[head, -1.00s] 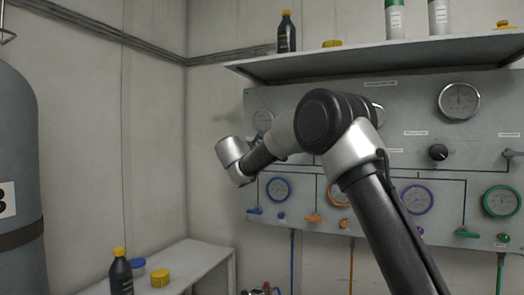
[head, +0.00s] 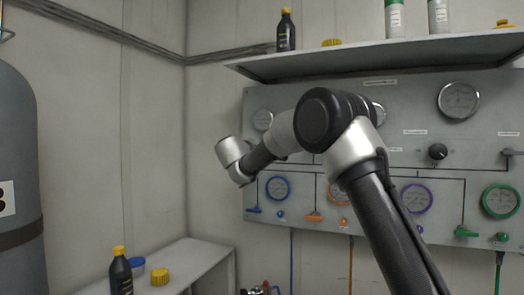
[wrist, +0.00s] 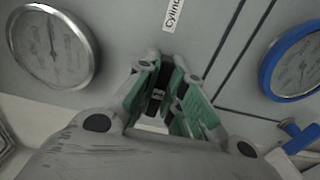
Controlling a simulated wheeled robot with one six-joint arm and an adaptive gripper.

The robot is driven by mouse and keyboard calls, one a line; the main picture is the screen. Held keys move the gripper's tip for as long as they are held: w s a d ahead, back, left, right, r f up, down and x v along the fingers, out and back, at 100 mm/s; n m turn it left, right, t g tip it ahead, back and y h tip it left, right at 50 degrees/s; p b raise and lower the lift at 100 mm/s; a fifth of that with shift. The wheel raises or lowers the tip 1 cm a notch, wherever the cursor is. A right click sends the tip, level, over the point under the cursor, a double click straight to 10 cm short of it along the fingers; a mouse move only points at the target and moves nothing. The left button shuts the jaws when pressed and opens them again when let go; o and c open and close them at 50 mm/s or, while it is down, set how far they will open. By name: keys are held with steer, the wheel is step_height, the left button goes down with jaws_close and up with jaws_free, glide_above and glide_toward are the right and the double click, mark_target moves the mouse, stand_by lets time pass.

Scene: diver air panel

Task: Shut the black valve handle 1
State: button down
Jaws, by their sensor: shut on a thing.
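In the wrist view my gripper (wrist: 164,68) reaches to the grey panel with its green-padded fingers on both sides of a small black part, which looks like the black valve handle 1 (wrist: 156,99). The fingers are shut on it and cover most of it, so its angle is hard to tell. A label partly reading "Cylind" is just above the fingertips. In the head view my arm crosses in front of the panel (head: 400,105), and the gripper and the held handle do not show there.
In the wrist view a silver-rimmed gauge (wrist: 52,46) is left of my gripper, and a blue-rimmed gauge (wrist: 292,62) and blue handle (wrist: 300,138) are right. In the head view a shelf (head: 400,58) overhangs the panel. A bench (head: 205,262) stands lower left.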

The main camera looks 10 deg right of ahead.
steer(key=shift+f, duration=0.1)
steer(key=c, duration=1.5)
jaws_free()
steer(key=v, duration=1.2)
